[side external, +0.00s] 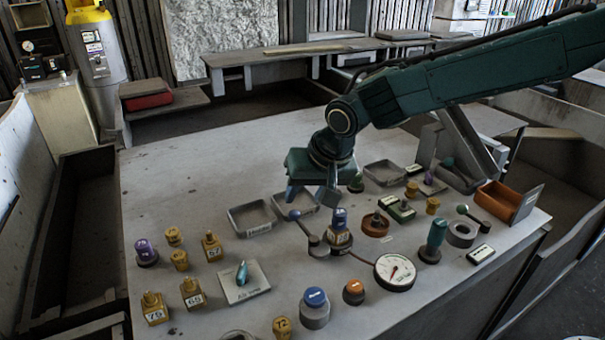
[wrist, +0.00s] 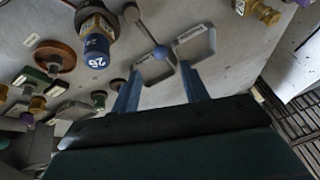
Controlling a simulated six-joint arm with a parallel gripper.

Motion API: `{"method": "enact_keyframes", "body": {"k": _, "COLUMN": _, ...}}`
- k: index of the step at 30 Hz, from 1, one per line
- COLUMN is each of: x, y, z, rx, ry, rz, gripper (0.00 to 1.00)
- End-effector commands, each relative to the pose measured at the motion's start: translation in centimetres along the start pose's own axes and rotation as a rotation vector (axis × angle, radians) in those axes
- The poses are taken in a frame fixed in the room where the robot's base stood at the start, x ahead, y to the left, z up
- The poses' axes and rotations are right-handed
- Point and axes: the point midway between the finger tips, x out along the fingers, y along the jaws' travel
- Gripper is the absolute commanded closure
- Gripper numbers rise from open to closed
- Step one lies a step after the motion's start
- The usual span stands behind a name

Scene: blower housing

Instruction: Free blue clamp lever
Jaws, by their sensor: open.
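The clamp lever with a blue ball knob (side external: 295,215) stands left of the middle of the bench, its thin arm slanting from the knob down to a round grey pivot base (side external: 318,247). In the wrist view the blue knob (wrist: 161,53) lies just beyond and between my fingertips, with its arm running up and left to the base. My gripper (side external: 311,198) is above the bench near the knob, with its two blue fingers spread apart. The wrist view shows my gripper (wrist: 161,72) empty. I cannot tell whether a finger touches the knob.
A blue-capped yellow part marked 26 (side external: 340,228) stands close beside the lever base. Two shallow trays (side external: 252,219) lie behind the lever. A dial gauge (side external: 395,272) and an orange-brown round part (side external: 375,225) sit to the right. The bench's back left is clear.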

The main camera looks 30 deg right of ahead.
Motion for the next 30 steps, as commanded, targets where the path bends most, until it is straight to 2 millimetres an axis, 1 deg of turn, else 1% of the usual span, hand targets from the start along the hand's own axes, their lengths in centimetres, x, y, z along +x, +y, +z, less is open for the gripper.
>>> {"method": "enact_keyframes", "body": {"k": 1, "x": -1.0, "y": 0.0, "z": 0.0, "rx": 0.0, "ry": 0.002, "rz": -0.002, "gripper": 0.55}}
{"method": "enact_keyframes", "body": {"k": 6, "x": -3.6, "y": -0.1, "z": 0.0, "rx": -0.001, "ry": 0.002, "rz": -0.002, "gripper": 0.55}}
{"method": "enact_keyframes", "body": {"k": 12, "x": -5.8, "y": 0.0, "z": 0.0, "rx": -0.001, "ry": 0.001, "rz": -0.001, "gripper": 0.55}}
{"method": "enact_keyframes", "body": {"k": 18, "x": -6.7, "y": 0.0, "z": 0.0, "rx": 0.0, "ry": 0.0, "rz": 0.0, "gripper": 0.55}}
{"method": "enact_keyframes", "body": {"k": 30, "x": -6.9, "y": 0.2, "z": 0.0, "rx": 0.0, "ry": 0.0, "rz": 0.0, "gripper": 0.55}}
